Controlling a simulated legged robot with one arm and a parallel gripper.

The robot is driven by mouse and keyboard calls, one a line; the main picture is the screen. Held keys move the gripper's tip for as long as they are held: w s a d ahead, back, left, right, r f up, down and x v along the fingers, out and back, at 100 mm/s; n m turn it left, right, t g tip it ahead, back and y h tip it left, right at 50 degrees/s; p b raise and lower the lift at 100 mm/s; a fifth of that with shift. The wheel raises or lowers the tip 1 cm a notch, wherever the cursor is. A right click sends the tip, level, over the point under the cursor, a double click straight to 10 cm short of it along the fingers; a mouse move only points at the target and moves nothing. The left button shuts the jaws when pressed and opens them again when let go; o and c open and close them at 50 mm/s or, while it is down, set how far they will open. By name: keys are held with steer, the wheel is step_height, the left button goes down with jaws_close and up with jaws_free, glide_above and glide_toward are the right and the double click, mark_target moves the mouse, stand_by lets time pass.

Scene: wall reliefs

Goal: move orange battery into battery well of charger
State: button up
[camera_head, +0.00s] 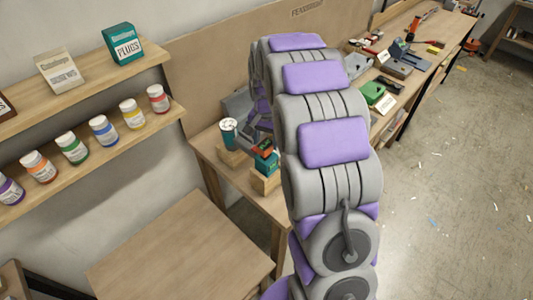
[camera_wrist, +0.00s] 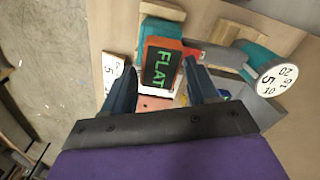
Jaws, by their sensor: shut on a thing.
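The orange battery (camera_wrist: 186,52) shows in the wrist view, with a black face reading "FLAT" in green letters. My gripper (camera_wrist: 161,65) is shut on it, with one dark finger at each side. In the head view, an orange-and-black thing (camera_head: 262,148), which looks like the battery, shows by a teal block on a wooden stand, left of my arm. A teal block (camera_wrist: 162,12) also shows just beyond the battery in the wrist view. I cannot tell for sure which thing is the charger, and its well is not clearly visible. My arm hides much of the bench.
A teal cylinder (camera_head: 228,134) stands on a wooden block beside the battery; a white numbered dial (camera_wrist: 275,78) shows in the wrist view. A green thing (camera_head: 380,97) and tools lie on the bench at right. Shelves (camera_head: 90,160) hold several bottles. The front tabletop (camera_head: 180,250) is clear.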

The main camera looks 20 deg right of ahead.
mark_target(266, 143)
steer(key=shift+r, duration=0.5)
steer(key=shift+r, duration=0.1)
steer(key=c, duration=0.4)
steer(key=shift+a+r, duration=0.1)
steer(key=shift+r, duration=0.05)
steer(key=shift+r+p, duration=0.15)
steer(key=shift+p, duration=0.2)
steer(key=shift+r+p, duration=0.7)
steer(key=shift+r, duration=1.2)
